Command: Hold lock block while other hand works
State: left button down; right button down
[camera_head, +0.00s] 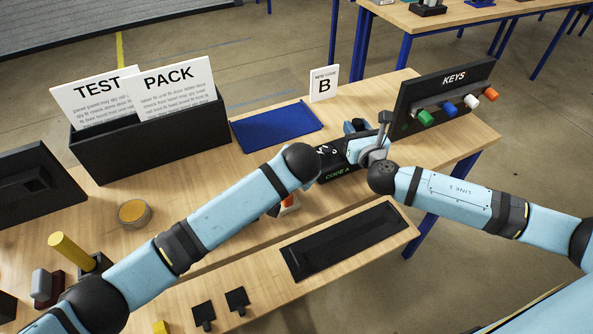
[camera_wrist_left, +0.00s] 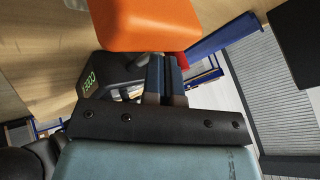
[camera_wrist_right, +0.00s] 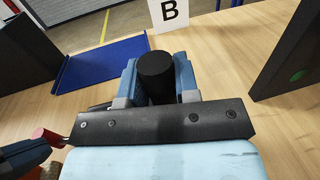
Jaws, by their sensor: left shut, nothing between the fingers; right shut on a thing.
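The lock block is a black block with green "CODE A" lettering (camera_head: 337,172), on the table in the head view, partly covered by my arms. Its lettered face also shows in the left wrist view (camera_wrist_left: 90,82). My right gripper (camera_wrist_right: 156,80) is shut on an upright black cylinder (camera_wrist_right: 155,68); I cannot tell whether this is part of the block. It stands at the block's far right in the head view. My left gripper (camera_wrist_left: 166,72) is shut and empty beside the block, mostly hidden in the head view. An orange piece (camera_wrist_left: 145,22) looms close in the left wrist view.
A black KEYS rack (camera_head: 440,85) with green, blue, white and orange pieces stands at right. A blue mat (camera_head: 276,127), a "B" sign (camera_head: 323,84) and a black TEST/PACK holder (camera_head: 150,137) lie beyond my left arm. A black recessed tray (camera_head: 345,240) is in front.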

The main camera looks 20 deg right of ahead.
pick_arm(q)
jog(key=shift+w+a+m, duration=0.1)
jog(key=shift+m, duration=0.2)
jog(key=shift+s+d, duration=0.6)
jog(key=shift+s, duration=0.1)
